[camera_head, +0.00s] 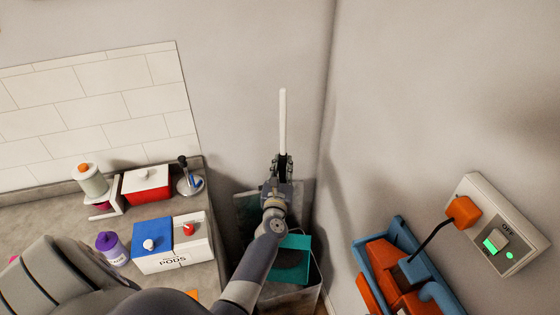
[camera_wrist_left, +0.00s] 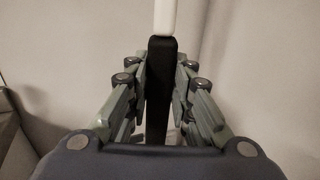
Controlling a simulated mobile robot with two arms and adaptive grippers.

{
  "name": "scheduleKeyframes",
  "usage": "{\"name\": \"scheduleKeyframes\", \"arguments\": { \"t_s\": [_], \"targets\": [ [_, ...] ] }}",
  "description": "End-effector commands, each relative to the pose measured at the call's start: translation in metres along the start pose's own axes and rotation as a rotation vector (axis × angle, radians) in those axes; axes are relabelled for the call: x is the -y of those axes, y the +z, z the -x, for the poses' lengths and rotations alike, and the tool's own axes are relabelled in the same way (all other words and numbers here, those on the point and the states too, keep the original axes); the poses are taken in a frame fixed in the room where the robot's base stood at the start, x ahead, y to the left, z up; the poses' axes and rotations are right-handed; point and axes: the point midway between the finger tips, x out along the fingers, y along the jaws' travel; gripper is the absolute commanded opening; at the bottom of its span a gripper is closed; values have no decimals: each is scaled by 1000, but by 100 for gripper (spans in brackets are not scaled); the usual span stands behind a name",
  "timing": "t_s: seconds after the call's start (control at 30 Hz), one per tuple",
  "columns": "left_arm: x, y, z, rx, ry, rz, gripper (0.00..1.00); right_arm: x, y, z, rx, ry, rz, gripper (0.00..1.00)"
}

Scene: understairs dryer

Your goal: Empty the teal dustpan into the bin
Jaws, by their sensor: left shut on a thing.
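My left gripper (camera_head: 282,160) is shut on a black handle with a long white end (camera_head: 282,115) that points up by the wall. The wrist view shows the black part (camera_wrist_left: 160,85) between the fingers. The teal dustpan (camera_head: 296,243) shows below, partly behind my left forearm, at a grey bin-like container (camera_head: 308,297). My arm hides whether the handle joins the dustpan, and how far the dustpan is inside the container. Its contents cannot be made out. My right gripper is not in view.
A counter (camera_head: 75,220) at left bears a blue-and-white pods box (camera_head: 172,246), a red box (camera_head: 147,188), a purple bottle (camera_head: 112,248) and a grey jar (camera_head: 92,182). At right are a blue-and-orange wall holder (camera_head: 392,275) and a switch panel (camera_head: 510,250). Walls meet close behind the gripper.

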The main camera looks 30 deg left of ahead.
Motion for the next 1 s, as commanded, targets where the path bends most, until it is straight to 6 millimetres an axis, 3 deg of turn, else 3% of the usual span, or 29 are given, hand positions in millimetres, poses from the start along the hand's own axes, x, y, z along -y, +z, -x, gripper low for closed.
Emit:
{"name": "scheduleKeyframes", "arguments": {
  "t_s": [1.0],
  "targets": [
    [-1,12,132,293,0,-1,0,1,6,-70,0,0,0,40]
  ]
}}
